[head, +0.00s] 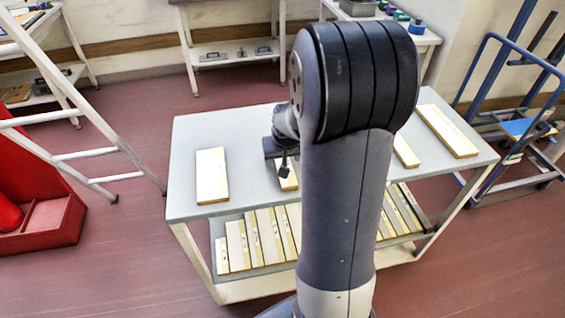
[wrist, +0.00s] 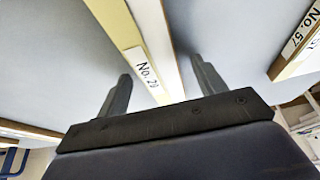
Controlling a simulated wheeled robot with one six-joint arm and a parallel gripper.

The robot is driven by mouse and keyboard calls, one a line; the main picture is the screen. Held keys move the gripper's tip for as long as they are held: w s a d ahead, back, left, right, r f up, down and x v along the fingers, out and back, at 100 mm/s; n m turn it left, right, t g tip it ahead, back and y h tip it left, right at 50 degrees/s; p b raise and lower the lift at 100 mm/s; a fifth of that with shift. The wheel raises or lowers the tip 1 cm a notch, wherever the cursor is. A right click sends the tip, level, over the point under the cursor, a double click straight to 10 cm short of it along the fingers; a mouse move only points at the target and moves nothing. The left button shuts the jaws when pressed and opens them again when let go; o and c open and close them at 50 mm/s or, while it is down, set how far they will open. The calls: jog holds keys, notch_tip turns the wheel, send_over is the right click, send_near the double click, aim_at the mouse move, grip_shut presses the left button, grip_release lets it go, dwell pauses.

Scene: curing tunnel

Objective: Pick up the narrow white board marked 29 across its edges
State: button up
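The narrow white board marked No. 29 (wrist: 149,72) runs between my two fingers in the wrist view, with a gap on each side. Its label is readable and one long edge is yellowish. My gripper (wrist: 161,67) is open and is not touching the board's sides. In the head view my gripper (head: 284,163) is over the table top, and a piece of a white board (head: 288,183) shows just below it. My arm hides the rest of that board. How far the fingers reach down beside the board I cannot tell.
The grey table (head: 185,140) also carries a white board at left (head: 211,178) and a long one at right (head: 447,131). A board marked No. 57 (wrist: 302,42) is at the wrist view's right. Several boards (head: 238,242) lie on the lower shelf. A white ladder (head: 85,153) stands left.

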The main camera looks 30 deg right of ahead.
jog(key=c, duration=1)
jog(key=shift+c, duration=0.3)
jog(key=shift+r, duration=0.15)
